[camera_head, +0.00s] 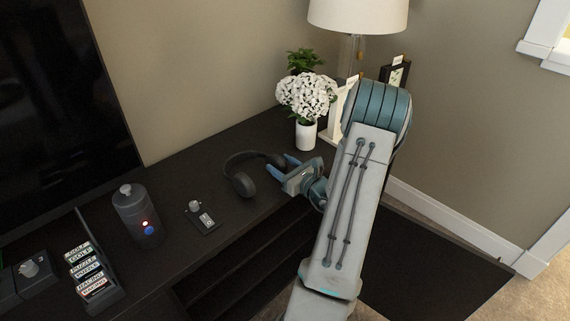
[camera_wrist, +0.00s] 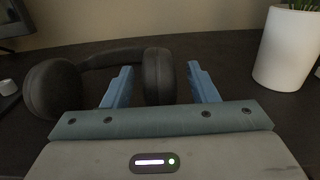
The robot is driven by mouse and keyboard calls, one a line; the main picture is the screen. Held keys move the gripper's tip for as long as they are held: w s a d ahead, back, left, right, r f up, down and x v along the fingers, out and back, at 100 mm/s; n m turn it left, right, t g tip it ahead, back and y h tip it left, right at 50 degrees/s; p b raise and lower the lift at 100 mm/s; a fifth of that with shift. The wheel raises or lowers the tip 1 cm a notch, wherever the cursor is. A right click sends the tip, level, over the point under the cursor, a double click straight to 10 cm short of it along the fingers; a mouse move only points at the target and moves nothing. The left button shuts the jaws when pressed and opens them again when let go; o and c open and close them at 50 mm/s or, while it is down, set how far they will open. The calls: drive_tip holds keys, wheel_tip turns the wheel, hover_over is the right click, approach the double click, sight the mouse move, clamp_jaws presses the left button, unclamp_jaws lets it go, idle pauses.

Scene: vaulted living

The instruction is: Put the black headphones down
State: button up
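The black headphones (camera_head: 243,181) rest on the dark cabinet top (camera_head: 188,165), with the band curving toward the wall. In the wrist view the headphones (camera_wrist: 100,62) have one ear cup at the left and the other between my blue fingers. My gripper (camera_head: 283,166) is at the right end of the headphones, low over the cabinet top. In the wrist view my gripper (camera_wrist: 160,78) is open, with a visible gap between each finger and the ear cup. The ear cup's lower part is hidden behind my gripper body.
A white vase with flowers (camera_head: 306,135) stands close behind my gripper, and the vase (camera_wrist: 285,50) is at the right in the wrist view. A small device (camera_head: 202,218), a dark bottle (camera_head: 137,214) and a rack of game cartridges (camera_head: 93,277) stand to the left. A lamp (camera_head: 358,15) is behind.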

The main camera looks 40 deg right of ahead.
drive_tip(key=shift+r, duration=0.25)
drive_tip(key=s, duration=1.2)
drive_tip(key=w+a+r+n+g+y, duration=0.25)
drive_tip(key=a+n+g+y, duration=0.35)
drive_tip(key=a, duration=0.5)
drive_tip(key=w+a+r+n+g+y, duration=0.1)
drive_tip(key=a+r+n+g+y, duration=0.25)
drive_tip(key=a+n, duration=0.55)
drive_tip(key=s+a+n+g+h, duration=0.2)
drive_tip(key=s+a+n+g, duration=0.45)
drive_tip(key=a, duration=0.35)
drive_tip(key=s+r+n+h, duration=0.4)
drive_tip(key=n+h, duration=0.4)
drive_tip(key=n, duration=0.5)
drive_tip(key=shift+s+a+r+n+h+p, duration=0.3)
drive_tip(key=shift+a+r+n+h, duration=0.1)
drive_tip(key=shift+r, duration=0.1)
